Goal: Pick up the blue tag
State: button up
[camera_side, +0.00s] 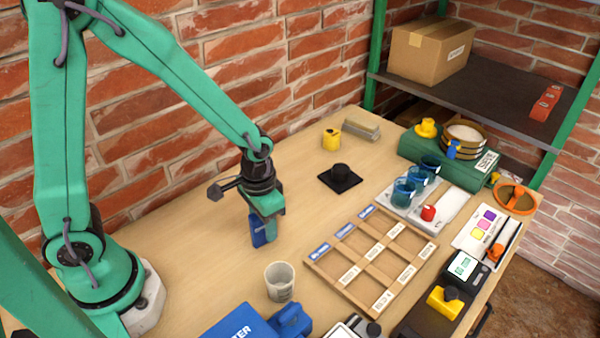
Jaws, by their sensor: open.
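My gripper (264,238) points down over the bare table, left of the wooden tray. A blue piece with faint white marks (258,230) shows at its fingers; I cannot tell whether it is part of the gripper or a separate thing. The gripper is open. A small blue tag-like piece (453,150) is at the front of the stacked round sieves (465,134), far to the right of my gripper. Blue labels also show on the divided wooden tray (390,288), along its left edge. I cannot tell for certain which blue piece is the tag.
A grey cup (280,281) stands just below my gripper, and a blue box (240,322) lies at the front edge. A black block (340,176), a yellow weight (331,138) and blue glass beakers (403,192) stand farther back.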

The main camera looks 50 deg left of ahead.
grip_shut()
jog(key=shift+r, duration=0.1)
dwell(0.4)
jog(key=shift+r, duration=0.65)
notch_tip(320, 180, up, 3)
jog(key=shift+f, duration=0.15)
jog(key=s+d+r, duration=0.6)
jog(key=s+d, duration=0.2)
jog(key=shift+d+r, duration=0.2)
jog(key=shift+r, duration=0.2)
